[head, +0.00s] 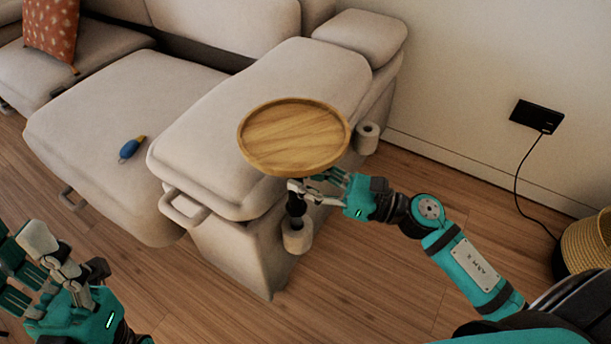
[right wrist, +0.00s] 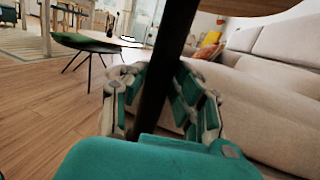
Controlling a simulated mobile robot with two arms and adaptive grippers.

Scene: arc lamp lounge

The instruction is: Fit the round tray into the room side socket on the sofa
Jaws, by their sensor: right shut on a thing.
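The round wooden tray (head: 293,137) is held level beside the sofa's right armrest, on a dark stem (right wrist: 155,75). My right gripper (head: 318,190) is shut around this stem, under the tray. In the head view the stem's lower end lines up with the near, room side socket (head: 297,241), a pale cup on the sofa's side. I cannot tell whether the end is inside the cup or just above it. A second socket (head: 367,138) sits nearer the wall and looks empty. My left gripper (head: 42,262) is open and empty at the lower left, away from the sofa.
The beige sofa (head: 110,105) has a side handle (head: 185,212) near the front corner. A small blue and yellow item (head: 132,147) lies on its seat, and a red cushion (head: 51,30) is at the back. A wall box (head: 537,116) with a cable and a woven basket (head: 588,240) are at right.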

